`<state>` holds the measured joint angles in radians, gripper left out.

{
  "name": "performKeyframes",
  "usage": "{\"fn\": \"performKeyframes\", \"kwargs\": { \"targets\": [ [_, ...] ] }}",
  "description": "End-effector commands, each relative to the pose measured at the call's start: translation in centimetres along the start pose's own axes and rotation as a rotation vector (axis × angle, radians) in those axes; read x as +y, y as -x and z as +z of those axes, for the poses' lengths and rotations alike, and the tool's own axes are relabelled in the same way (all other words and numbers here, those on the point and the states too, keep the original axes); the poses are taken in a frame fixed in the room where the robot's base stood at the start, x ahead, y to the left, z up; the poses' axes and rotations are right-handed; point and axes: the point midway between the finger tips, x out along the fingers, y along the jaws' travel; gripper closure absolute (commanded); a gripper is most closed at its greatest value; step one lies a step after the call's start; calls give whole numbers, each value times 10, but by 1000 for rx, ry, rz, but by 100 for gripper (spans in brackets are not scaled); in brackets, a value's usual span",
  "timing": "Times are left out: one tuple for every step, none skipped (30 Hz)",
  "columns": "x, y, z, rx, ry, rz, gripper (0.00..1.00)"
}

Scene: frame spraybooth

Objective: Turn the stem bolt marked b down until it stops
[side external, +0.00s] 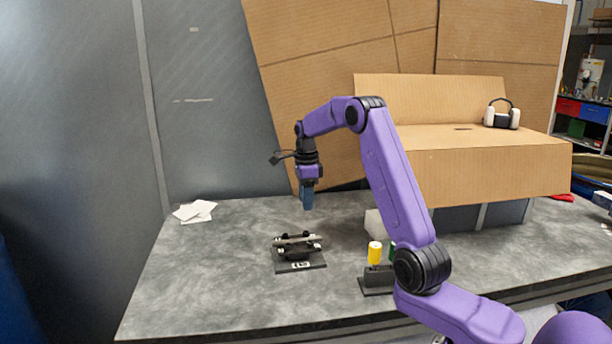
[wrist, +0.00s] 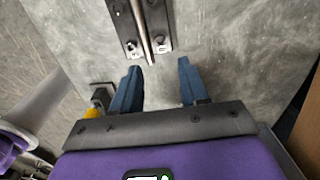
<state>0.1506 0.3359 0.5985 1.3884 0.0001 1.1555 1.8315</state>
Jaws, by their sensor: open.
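A dark fixture (side external: 300,265) stands on the grey table, with a pale bar across it and small dark bolt heads. In the wrist view the fixture (wrist: 127,28) is at the top edge, partly cut off. Its bar (wrist: 144,35) runs between two bolts, a left bolt (wrist: 132,47) and a right bolt (wrist: 161,42), each beside a small white label. The letters are too small to read, so I cannot tell which is b. My gripper (side external: 307,208) hangs above and behind the fixture, pointing down. Its blue fingers (wrist: 159,66) are apart with nothing between them.
A dark holder (side external: 376,283) with a yellow cylinder (side external: 375,253) and a green one stands right of the fixture, near my arm. White cards (side external: 194,211) lie at the back left. A cardboard box (side external: 480,160) with ear defenders (side external: 502,115) stands at the back right. Table left of the fixture is clear.

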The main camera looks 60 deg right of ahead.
Motion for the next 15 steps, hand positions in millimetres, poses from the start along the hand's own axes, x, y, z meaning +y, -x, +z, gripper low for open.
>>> {"fn": "performKeyframes", "kwargs": {
  "targets": [
    [-1,12,0,-1,0,-4,56],
    [-1,18,0,-1,0,-5,56],
    [-1,26,0,-2,0,-6,56],
    [-1,32,0,-1,0,-4,56],
    [-1,37,0,-1,-1,-4,56],
    [-1,44,0,-1,-1,-4,56],
    [0,48,0,-1,-1,-3,56],
    [-1,52,0,-1,-1,-3,56],
    [-1,58,0,-1,-1,-2,56],
    [-1,61,0,-1,-1,-2,56],
    [0,64,0,-1,-1,-2,56],
    [0,67,0,0,-1,-1,56],
    [0,69,0,-1,-1,-2,56],
    [0,70,0,0,-1,-1,56],
    [0,72,0,0,-1,0,56]
  ]
}}
